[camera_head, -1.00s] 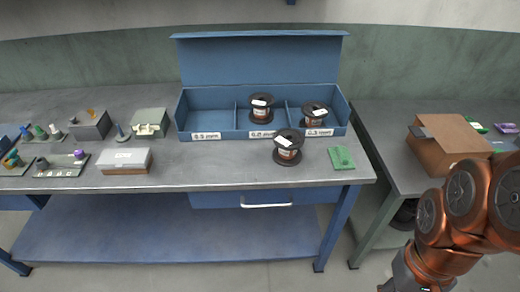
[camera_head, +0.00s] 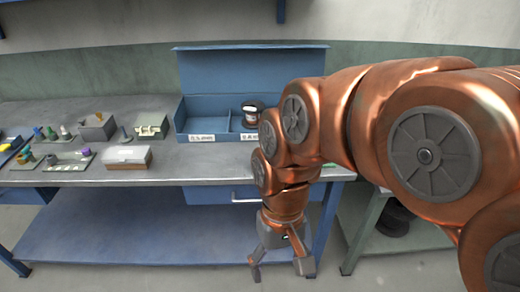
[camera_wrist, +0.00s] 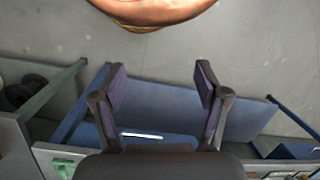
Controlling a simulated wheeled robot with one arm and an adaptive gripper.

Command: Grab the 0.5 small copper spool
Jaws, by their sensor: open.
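One copper spool (camera_head: 251,110) with black flanges and a white label stands in the middle compartment of the blue bin (camera_head: 209,138). The left compartment is empty; its front label is too blurred to read surely. The spool on the bench front and the one in the right compartment, seen earlier, are now hidden behind my arm. My gripper (camera_head: 281,268) is open and empty, pointing down in front of the bench, below its top. In the wrist view my gripper (camera_wrist: 160,80) has both fingers apart with nothing between them, over the blue lower shelf (camera_wrist: 170,105).
The bench front edge and a drawer with a pale handle (camera_wrist: 142,135) lie close to my gripper. A grey-white box (camera_head: 128,157) and several small parts stand on the bench at left. A green block (camera_wrist: 62,168) shows in the wrist view.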

